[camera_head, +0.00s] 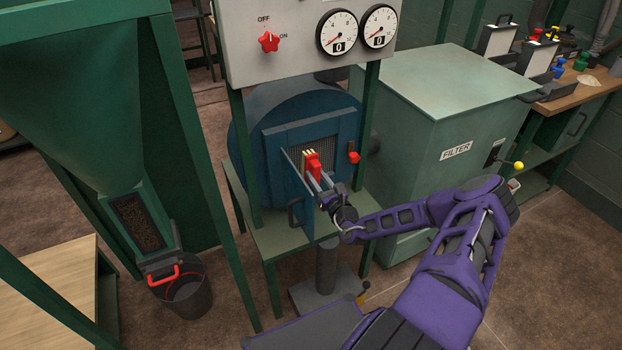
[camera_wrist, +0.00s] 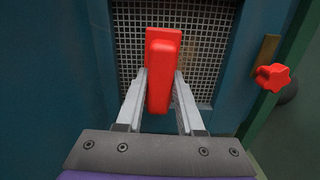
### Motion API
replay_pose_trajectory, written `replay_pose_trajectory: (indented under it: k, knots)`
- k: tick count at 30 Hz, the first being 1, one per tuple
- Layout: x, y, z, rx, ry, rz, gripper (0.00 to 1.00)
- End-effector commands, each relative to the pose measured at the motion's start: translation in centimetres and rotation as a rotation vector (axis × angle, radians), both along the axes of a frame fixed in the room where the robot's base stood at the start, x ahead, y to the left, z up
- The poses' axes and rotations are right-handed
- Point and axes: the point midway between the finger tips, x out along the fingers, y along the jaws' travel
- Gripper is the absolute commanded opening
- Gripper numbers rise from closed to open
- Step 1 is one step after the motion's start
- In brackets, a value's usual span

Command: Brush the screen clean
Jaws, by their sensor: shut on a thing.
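The screen (camera_head: 325,150) is a grey mesh set in a square opening of the blue housing. It fills the upper middle of the wrist view (camera_wrist: 205,60). My gripper (camera_head: 321,183) is in front of the opening. Its two fingers (camera_wrist: 160,92) are shut on a red brush (camera_wrist: 163,70). The brush's pale bristles (camera_head: 309,153) show at its top in the head view, close to the mesh. I cannot tell whether they touch it. The brush and fingers hide part of the screen.
The blue door (camera_head: 297,185) stands open left of my gripper. A red star knob (camera_wrist: 273,77) is right of the opening. A panel (camera_head: 300,50) with a red switch and two gauges reading 0 hangs above. The green filter box (camera_head: 435,95) stands right.

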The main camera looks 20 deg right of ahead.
Motion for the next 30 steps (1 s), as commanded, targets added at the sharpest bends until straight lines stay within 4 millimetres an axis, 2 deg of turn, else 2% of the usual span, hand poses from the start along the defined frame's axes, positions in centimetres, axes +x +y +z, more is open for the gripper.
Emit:
replay_pose_trajectory:
  k: [4, 11, 24, 30]
  knots:
    - [0.0, -1.3, 0.0, -0.001, -0.001, 0.0, 0.0]
    - [0.0, -2.0, 0.0, -0.001, -0.002, -0.001, 0.0]
    - [0.4, -5.5, -0.1, -0.002, -0.001, -0.001, 0.0]
    - [0.4, -5.9, 0.3, 0.0, -0.001, 0.0, 0.0]
